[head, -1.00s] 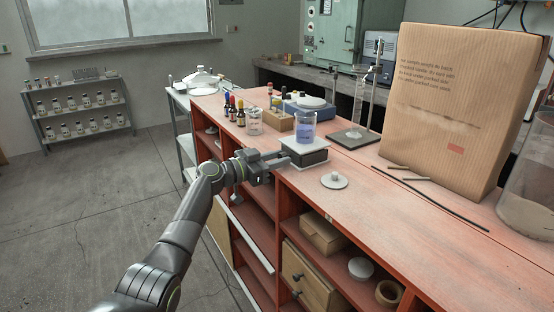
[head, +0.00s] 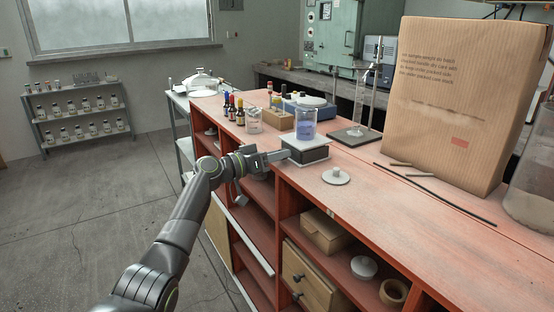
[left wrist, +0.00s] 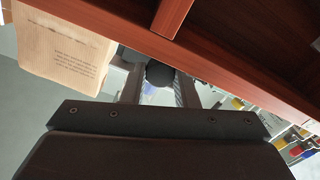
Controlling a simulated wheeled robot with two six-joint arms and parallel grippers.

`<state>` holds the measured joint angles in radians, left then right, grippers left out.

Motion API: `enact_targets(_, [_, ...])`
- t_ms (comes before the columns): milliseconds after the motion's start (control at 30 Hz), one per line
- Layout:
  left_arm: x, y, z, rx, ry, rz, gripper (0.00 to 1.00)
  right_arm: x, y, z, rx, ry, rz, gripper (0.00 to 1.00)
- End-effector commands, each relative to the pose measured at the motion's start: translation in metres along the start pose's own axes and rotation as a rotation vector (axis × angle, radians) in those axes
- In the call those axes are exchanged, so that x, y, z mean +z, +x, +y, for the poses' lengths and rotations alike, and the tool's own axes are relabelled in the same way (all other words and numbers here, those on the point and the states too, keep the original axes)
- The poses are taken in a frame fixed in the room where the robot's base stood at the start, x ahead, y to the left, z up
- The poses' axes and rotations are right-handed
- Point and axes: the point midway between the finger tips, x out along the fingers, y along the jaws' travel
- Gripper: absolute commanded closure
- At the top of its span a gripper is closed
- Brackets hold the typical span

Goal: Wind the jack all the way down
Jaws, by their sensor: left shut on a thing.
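The jack (head: 306,151) is a small dark block with a pale top plate, near the front edge of the red bench in the head view. A beaker (head: 306,126) with blue liquid stands upright on its plate. My left gripper (head: 284,155) reaches the jack's left side from the front. In the left wrist view its fingers (left wrist: 158,88) are closed around a dark round knob (left wrist: 160,74). The jack's inner parts are hidden in the head view. My right gripper is not in view.
A white lidded disc (head: 336,176) lies right of the jack. Dropper bottles (head: 234,108), an empty beaker (head: 254,120) and a blue-grey device (head: 308,104) stand behind and left. A large cardboard box (head: 455,105) and thin rods stand or lie to the right.

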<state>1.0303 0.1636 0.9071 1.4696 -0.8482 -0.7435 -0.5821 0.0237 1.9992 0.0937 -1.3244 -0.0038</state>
Motion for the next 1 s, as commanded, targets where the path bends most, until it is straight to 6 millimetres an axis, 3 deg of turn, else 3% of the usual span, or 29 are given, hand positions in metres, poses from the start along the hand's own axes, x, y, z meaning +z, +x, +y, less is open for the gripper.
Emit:
enact_targets(400, [0.0006,-0.0002,-0.0004,-0.001,-0.032,-0.001,0.96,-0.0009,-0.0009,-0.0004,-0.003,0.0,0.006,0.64])
enact_targets(433, [0.0007,-0.0002,-0.0005,-0.001,-0.032,-0.001,0.69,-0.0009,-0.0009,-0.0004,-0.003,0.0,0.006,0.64])
enact_targets(567, [0.0005,-0.0001,-0.0004,-0.001,-0.031,-0.001,0.52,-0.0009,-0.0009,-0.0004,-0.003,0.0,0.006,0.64])
enact_targets(1000, [-0.0001,-0.0094,-0.0009,-0.001,-0.029,0.001,0.51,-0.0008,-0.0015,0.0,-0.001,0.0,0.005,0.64])
